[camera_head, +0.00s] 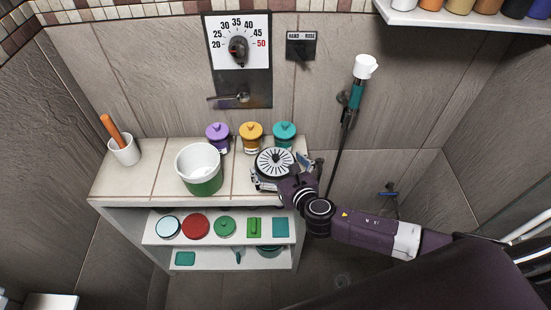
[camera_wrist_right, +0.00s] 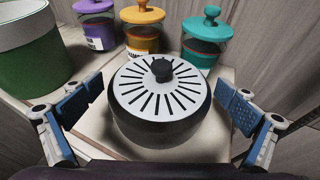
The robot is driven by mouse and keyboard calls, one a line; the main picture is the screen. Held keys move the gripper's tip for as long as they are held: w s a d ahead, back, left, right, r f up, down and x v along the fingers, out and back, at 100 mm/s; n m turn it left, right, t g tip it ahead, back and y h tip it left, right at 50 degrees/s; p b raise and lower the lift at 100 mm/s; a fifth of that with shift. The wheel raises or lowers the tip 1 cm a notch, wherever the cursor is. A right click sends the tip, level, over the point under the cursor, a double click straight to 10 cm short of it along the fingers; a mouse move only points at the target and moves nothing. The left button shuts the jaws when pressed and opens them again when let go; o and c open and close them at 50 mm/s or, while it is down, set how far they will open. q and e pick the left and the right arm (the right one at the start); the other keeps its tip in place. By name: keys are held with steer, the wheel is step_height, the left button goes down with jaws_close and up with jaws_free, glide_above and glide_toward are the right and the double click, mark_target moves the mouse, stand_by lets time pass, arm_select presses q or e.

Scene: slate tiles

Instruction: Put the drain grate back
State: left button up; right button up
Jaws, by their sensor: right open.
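The drain grate appears to be the pale round slotted disc with a black knob (camera_head: 276,158), on top of a round black body at the right end of the white bench. In the right wrist view the grate (camera_wrist_right: 150,92) is in the middle, lying flat. My right gripper (camera_head: 273,182) is at the bench's right end, close to the grate. In the wrist view its blue-padded fingers (camera_wrist_right: 160,90) stand wide apart on either side of the black body, apparently not touching it. My left gripper is out of view.
A green and white bucket (camera_head: 203,186) stands left of the grate. Purple, orange and teal lidded jars (camera_head: 284,135) stand behind. A cup (camera_head: 124,150) holds an orange handle. Lower shelves hold several small items. A faint round mark (camera_head: 343,281) shows on the floor.

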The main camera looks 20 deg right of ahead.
steer(key=shift+w+f, duration=0.15)
steer(key=shift+w, duration=0.3)
steer(key=c, duration=1.2)
steer(key=shift+c, duration=0.2)
